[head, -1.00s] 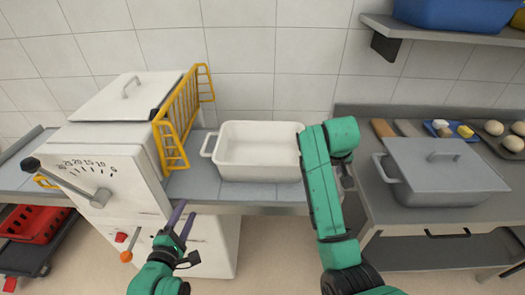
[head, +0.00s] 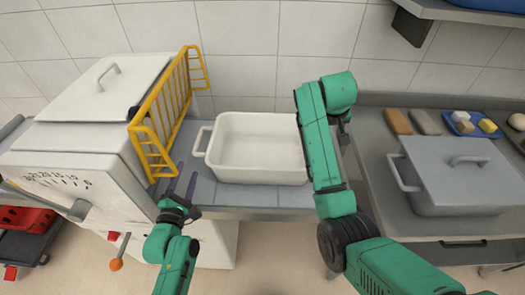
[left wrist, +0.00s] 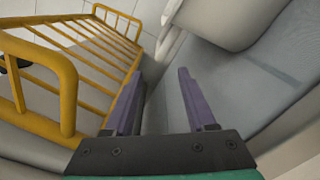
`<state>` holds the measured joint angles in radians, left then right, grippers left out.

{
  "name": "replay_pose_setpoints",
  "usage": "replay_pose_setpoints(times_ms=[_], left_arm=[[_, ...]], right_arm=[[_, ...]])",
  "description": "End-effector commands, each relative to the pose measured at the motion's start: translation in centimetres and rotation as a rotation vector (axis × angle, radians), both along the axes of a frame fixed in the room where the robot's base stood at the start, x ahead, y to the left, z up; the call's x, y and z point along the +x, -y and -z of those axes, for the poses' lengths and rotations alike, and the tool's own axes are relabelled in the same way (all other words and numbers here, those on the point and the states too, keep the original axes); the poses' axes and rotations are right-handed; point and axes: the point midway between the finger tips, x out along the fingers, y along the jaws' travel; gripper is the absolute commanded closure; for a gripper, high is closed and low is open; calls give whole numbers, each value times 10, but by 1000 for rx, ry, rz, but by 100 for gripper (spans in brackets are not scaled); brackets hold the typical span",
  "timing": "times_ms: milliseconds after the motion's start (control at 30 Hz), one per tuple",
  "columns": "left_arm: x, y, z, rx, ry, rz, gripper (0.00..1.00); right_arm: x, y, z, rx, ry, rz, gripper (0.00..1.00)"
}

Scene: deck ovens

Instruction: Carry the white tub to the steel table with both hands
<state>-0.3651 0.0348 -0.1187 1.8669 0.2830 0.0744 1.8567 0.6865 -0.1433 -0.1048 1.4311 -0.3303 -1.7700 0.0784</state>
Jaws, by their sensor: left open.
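The white tub (head: 258,168) stands upright and empty on the grey slatted counter. Its left handle (head: 200,141) sticks out towards the yellow rack; its right end is hidden behind my right arm. My left gripper (head: 187,174) is open and empty, short of that handle and in front of it. In the left wrist view the purple fingers (left wrist: 160,78) are apart with nothing between them, and the tub (left wrist: 222,18) shows at the top. My right gripper (head: 345,128) is at the tub's right end, its fingers mostly hidden. The steel table (head: 374,160) is at the right.
A yellow rail guard (head: 160,115) on the white machine (head: 80,150) stands close left of my left gripper. On the steel table are a lidded grey pan (head: 455,185), brown and grey blocks (head: 398,121) and a blue tray (head: 455,128). A shelf (head: 440,12) hangs above.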

Motion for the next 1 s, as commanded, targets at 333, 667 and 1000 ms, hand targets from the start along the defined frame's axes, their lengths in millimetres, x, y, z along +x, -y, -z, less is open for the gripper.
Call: replay_pose_setpoints(times_ms=[333, 667, 1000], left_arm=[[71, 7, -1, 0, 2, 0, 44], [119, 12, -1, 0, 0, 0, 44], [121, 13, 0, 0, -1, 1, 55]], right_arm=[[25, 17, 64, -2, -4, 2, 45], [43, 27, 107, -1, 0, 2, 45], [44, 27, 110, -1, 0, 1, 57]])
